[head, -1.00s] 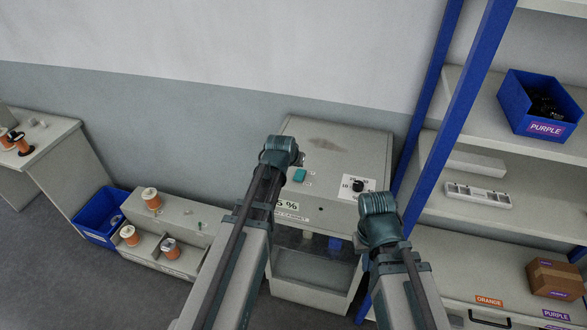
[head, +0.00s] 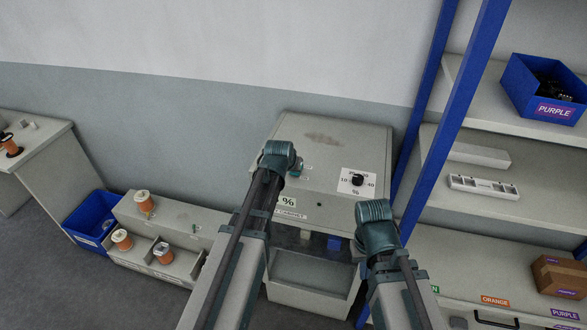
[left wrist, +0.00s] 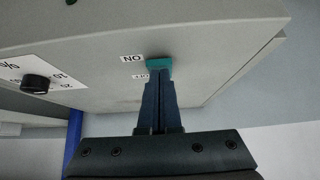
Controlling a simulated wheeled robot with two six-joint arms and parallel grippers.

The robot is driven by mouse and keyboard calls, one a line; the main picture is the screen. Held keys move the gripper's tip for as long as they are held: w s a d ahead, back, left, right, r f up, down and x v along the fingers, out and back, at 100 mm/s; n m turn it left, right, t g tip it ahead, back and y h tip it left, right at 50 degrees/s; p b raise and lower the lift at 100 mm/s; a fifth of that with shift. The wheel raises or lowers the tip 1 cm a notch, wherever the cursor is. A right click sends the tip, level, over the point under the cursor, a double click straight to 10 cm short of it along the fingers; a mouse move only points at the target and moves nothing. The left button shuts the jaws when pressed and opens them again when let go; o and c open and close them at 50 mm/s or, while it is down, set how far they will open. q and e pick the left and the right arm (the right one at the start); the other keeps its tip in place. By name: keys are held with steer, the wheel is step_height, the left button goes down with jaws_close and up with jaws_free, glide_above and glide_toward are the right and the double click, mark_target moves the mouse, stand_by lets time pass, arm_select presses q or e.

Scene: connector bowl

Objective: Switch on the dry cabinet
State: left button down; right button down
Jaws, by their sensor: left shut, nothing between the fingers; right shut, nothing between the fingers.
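The dry cabinet (head: 345,205) is a grey box with a sloped control panel against the wall. Its teal switch (left wrist: 159,63) sits beside an ON label (left wrist: 131,58) and a second, partly hidden label in the left wrist view. I cannot tell the switch's position. My left gripper (left wrist: 158,84) is shut and empty, its tips right at the switch; whether they touch it I cannot tell. In the head view the left wrist (head: 280,158) covers most of the switch. My right gripper (head: 375,212) is shut and empty, in front of the cabinet's right side.
A black dial (head: 357,180) is on the panel, right of the switch. A shelf rack with a blue post (head: 447,120) stands close to the cabinet's right. At left are a spool stand (head: 160,215), a blue bin (head: 92,215) and a table (head: 40,155).

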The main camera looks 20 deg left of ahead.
arm_select(q)
steer(key=shift+s+f+b, duration=0.15)
steer(key=shift+f+b, duration=0.25)
steer(key=shift+f, duration=0.15)
steer(key=shift+r, duration=0.25)
steer(key=shift+p, duration=0.35)
steer(key=shift+r+p, duration=0.7)
steer(key=shift+r, duration=0.1)
steer(key=shift+r+p, duration=0.7)
steer(key=s+p+v, duration=0.1)
steer(key=p+v, duration=0.7)
steer(key=v, duration=0.4)
steer(key=shift+f+p, duration=0.35)
steer(key=shift+f, duration=0.05)
